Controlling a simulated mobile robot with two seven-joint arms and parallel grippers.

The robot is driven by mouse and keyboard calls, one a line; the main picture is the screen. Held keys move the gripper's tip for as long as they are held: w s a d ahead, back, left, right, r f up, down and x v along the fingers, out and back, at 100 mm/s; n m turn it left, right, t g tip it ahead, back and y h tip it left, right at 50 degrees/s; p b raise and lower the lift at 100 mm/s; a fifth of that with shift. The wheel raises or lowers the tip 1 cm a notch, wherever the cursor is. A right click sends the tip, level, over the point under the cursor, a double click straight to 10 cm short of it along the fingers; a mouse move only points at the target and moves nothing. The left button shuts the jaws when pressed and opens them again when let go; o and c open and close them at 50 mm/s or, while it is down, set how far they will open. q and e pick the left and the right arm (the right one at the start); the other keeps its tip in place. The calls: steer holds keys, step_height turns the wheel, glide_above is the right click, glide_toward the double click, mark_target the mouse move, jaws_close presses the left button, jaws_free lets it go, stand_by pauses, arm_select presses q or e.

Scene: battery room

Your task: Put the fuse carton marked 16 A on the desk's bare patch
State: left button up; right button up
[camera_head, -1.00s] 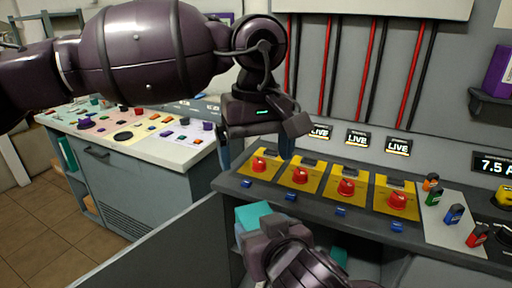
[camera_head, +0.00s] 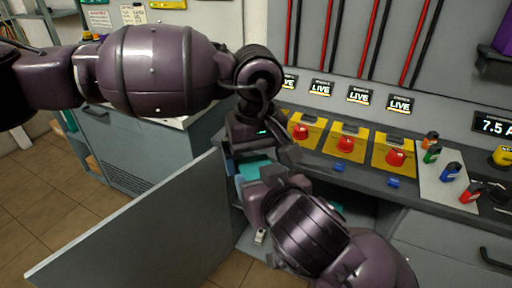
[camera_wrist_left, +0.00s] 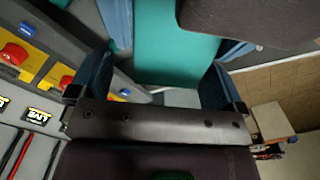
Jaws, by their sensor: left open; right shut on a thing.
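A teal carton (camera_head: 256,168) is in front of the switch bench, held by my right gripper (camera_head: 262,182), which comes up from below. No marking on it can be read. My left gripper (camera_head: 258,157) is open above the carton, with one finger to each side of it in the head view. In the left wrist view the carton (camera_wrist_left: 175,45) lies beyond and between the open left fingers (camera_wrist_left: 160,85); whether they touch it cannot be told. The desk (camera_head: 165,125) at the left is mostly covered by my left arm, and its bare patch is hidden.
A grey cabinet door (camera_head: 130,235) stands open at lower left. The bench (camera_head: 330,165) carries yellow switch boxes with red knobs (camera_head: 346,144). Coloured small parts lie on a pale plate (camera_head: 438,172) at right. Tiled floor (camera_head: 60,215) shows at left.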

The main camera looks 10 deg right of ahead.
arm_select(q)
steer(key=shift+c, duration=0.3)
steer(key=shift+d, duration=0.1)
steer(key=c, duration=1.2)
arm_select(e)
steer(key=shift+a, duration=0.1)
arm_select(q)
steer(key=shift+c, duration=0.3)
arm_select(e)
steer(key=o, duration=1.2)
steer(key=shift+c, duration=0.2)
arm_select(q)
steer(key=shift+s, duration=0.1)
arm_select(e)
steer(key=shift+o, duration=0.8)
